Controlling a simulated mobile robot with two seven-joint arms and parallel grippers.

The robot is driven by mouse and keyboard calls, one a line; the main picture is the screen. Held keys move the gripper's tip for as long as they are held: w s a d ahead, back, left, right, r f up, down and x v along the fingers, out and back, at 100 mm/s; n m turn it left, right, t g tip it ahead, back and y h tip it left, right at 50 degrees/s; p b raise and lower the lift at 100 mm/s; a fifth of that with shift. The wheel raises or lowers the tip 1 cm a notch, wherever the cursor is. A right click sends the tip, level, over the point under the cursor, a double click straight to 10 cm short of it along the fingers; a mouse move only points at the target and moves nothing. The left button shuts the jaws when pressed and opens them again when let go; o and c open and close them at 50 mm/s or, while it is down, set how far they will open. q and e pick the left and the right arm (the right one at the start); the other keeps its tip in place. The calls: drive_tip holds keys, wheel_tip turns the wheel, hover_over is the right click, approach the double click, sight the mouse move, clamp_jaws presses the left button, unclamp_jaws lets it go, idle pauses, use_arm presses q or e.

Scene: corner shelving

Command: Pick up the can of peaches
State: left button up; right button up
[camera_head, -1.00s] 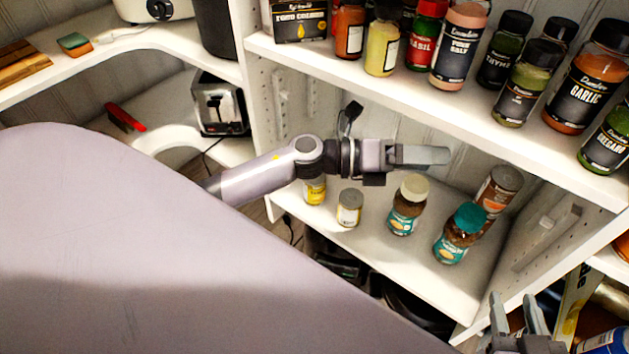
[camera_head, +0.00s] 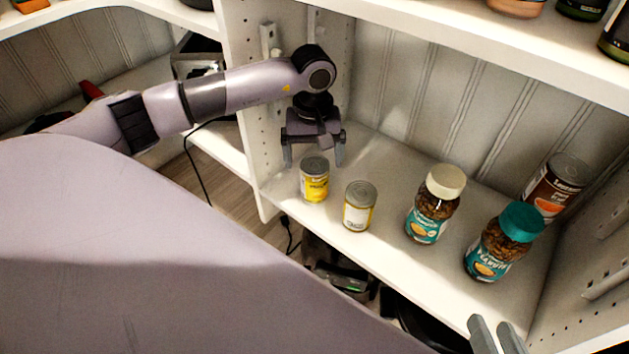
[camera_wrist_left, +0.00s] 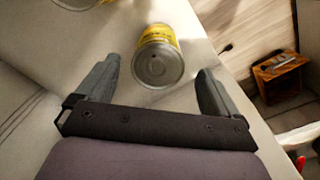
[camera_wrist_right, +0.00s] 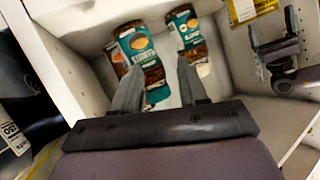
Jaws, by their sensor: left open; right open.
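A yellow-labelled can (camera_head: 314,181), probably the peaches, stands upright near the left end of the shelf; its label is too small to read. My left gripper (camera_head: 314,153) is open and points down at the shelf, just above and behind this can. In the left wrist view the can (camera_wrist_left: 157,62) sits between the open fingers near their tips, with no visible grip. My right gripper (camera_head: 492,327) is open and empty at the bottom right, low by the shelf's front edge; its fingers (camera_wrist_right: 165,72) point toward the jars in the right wrist view.
An upright panel (camera_head: 244,110) bounds the left; the upper shelf (camera_head: 470,32) overhangs behind.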

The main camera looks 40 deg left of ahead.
sight(315, 180)
use_arm(q)
wheel_tip(315, 180, down, 3)
drive_tip(key=shift+d+r+b, duration=0.1)
drive_tip(key=shift+r+b, duration=0.1)
drive_tip(key=shift+b, duration=0.25)
wheel_tip(315, 180, down, 5)
drive_tip(key=shift+r+b, duration=0.2)
drive_tip(key=shift+b, duration=0.75)
use_arm(e)
drive_tip(key=shift+w+a+f+y, duration=0.15)
drive_tip(key=shift+a+f+y, duration=0.1)
drive_tip(key=shift+a+y, duration=0.35)
